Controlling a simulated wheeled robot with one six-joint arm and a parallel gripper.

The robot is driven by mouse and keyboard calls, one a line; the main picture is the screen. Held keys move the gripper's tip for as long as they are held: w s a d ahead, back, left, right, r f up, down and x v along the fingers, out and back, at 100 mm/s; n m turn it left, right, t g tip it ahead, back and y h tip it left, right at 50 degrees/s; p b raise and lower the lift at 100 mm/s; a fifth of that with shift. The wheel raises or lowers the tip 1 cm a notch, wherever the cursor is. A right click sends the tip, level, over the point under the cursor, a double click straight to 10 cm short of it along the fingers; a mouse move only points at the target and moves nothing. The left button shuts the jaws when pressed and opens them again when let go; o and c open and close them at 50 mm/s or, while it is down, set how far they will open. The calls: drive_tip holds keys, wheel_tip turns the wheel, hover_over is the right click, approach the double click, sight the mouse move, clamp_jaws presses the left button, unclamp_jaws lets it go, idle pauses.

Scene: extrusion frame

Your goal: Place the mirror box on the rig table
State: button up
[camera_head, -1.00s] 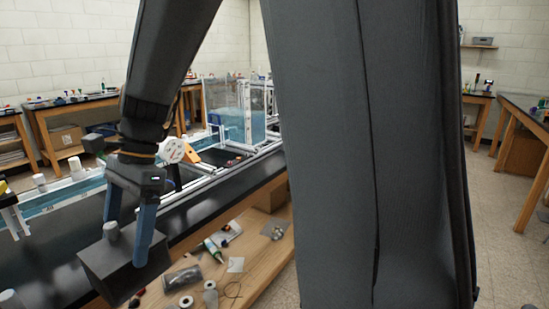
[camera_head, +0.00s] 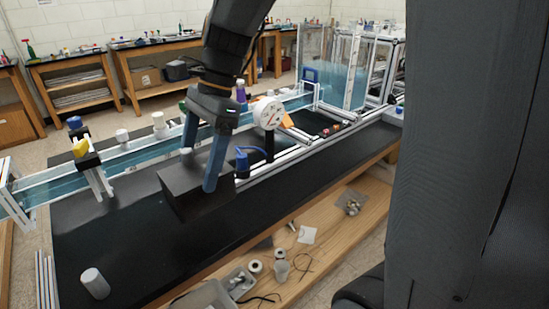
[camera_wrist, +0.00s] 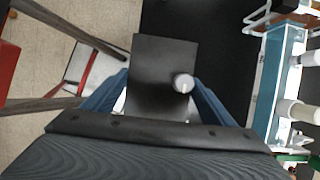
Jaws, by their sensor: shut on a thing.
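The mirror box (camera_head: 190,197) is a dark box with a small grey knob on top. My gripper (camera_head: 198,170) is shut on it, with one blue finger at each side. The box is level or nearly so. In the head view it appears over the black top of the rig table (camera_head: 110,240); I cannot tell if it touches. In the wrist view the box (camera_wrist: 155,60) lies between the fingers (camera_wrist: 160,98), its knob upward. Behind it the black tabletop (camera_wrist: 205,25) shows, with pale floor to the left.
A long water channel (camera_head: 140,150) with white and yellow-topped fittings runs behind the box. A round white dial (camera_head: 268,113) and a blue-topped piece (camera_head: 242,160) stand close to its right. The tabletop between is clear.

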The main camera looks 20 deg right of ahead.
sight(206, 200)
drive_tip(key=shift+s+f+p, duration=0.1)
drive_tip(key=shift+f+p, duration=0.5)
drive_tip(key=shift+f, duration=4.45)
drive_tip(key=o, duration=1.6)
drive_tip(key=shift+f, duration=0.1)
drive_tip(key=b+v, duration=0.1)
drive_tip(key=v, duration=1.1)
drive_tip(key=shift+b, duration=0.4)
